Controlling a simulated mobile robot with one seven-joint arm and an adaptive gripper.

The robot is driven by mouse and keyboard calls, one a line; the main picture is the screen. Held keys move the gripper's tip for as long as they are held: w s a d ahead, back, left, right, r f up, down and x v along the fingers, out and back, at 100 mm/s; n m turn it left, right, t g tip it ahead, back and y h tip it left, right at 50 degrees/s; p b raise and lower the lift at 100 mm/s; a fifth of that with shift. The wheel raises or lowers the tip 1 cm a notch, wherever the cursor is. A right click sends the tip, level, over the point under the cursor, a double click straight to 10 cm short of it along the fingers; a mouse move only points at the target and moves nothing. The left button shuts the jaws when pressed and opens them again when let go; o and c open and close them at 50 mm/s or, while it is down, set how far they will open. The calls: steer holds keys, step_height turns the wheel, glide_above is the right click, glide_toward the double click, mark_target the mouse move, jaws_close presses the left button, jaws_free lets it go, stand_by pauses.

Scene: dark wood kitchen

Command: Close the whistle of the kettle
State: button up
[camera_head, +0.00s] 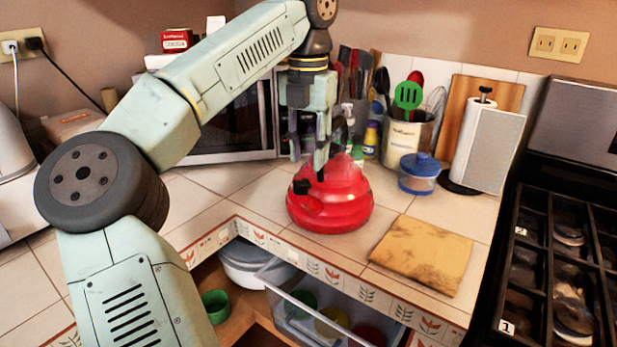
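A red kettle (345,212) stands on the tiled counter corner. Its dark spout area (306,203) faces the front left; whether the whistle there is open or shut is too small to tell. My gripper (309,165) points down above the kettle's left side, in front of its top. The fingers look apart with nothing between them. The right fingertip overlaps the kettle's upper left in the picture; I cannot tell whether it touches. The fingers hide part of the kettle's top and any handle there.
A brown board or cloth (423,254) lies right of the kettle. Behind it stand a blue-lidded jar (419,174), a utensil crock (405,140) and a paper towel roll (476,142). A microwave (222,125) is behind my arm, a stove (562,265) at right. An open drawer (330,312) is below.

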mark_target(303, 189)
steer(key=shift+f+p, duration=0.3)
steer(key=shift+f, duration=2.4)
steer(key=shift+c, duration=0.4)
jaws_close()
